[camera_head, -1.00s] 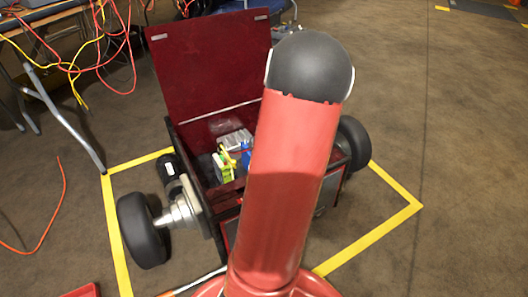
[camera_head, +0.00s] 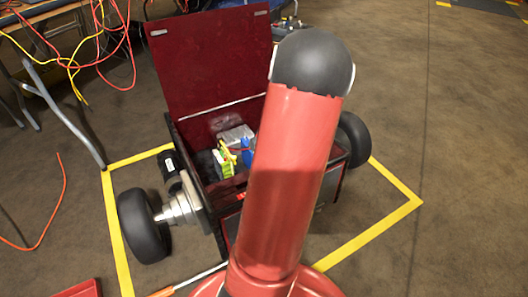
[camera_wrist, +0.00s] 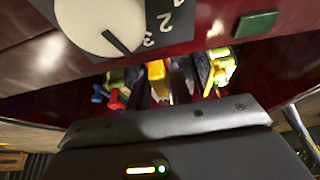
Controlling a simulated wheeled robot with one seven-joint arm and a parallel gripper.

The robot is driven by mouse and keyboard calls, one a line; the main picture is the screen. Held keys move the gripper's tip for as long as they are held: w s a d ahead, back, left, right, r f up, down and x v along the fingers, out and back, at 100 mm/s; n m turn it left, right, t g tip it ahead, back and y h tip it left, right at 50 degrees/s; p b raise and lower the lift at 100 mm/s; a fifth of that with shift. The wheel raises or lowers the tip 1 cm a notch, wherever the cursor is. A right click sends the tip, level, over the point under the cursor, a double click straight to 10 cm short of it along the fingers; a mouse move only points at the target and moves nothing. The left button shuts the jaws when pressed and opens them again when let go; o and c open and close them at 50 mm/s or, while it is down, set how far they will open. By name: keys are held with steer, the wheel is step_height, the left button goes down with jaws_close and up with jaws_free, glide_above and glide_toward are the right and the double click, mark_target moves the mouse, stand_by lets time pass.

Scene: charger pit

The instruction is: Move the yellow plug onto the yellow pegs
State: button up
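In the wrist view my gripper (camera_wrist: 163,88) reaches dark fingers down over the inside of a dark red box. A yellow block (camera_wrist: 156,72), perhaps the yellow plug, shows at or between the fingers. I cannot tell whether they touch it. Another yellow and green part (camera_wrist: 218,66) is to the right. In the head view a yellow-green part (camera_head: 226,160) and a blue part (camera_head: 247,153) sit inside the open box. My red arm hides my gripper there. I cannot make out the yellow pegs.
The dark red box (camera_head: 208,58) has a raised lid and black wheels (camera_head: 143,226) at its sides. A white dial (camera_wrist: 100,22) and green button (camera_wrist: 256,23) are on a red panel close to my wrist. Yellow tape (camera_head: 371,246) frames the floor around the box.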

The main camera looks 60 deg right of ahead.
steer(key=o, duration=0.5)
steer(key=p+v, duration=0.2)
steer(key=v, duration=0.6)
stand_by(0.4)
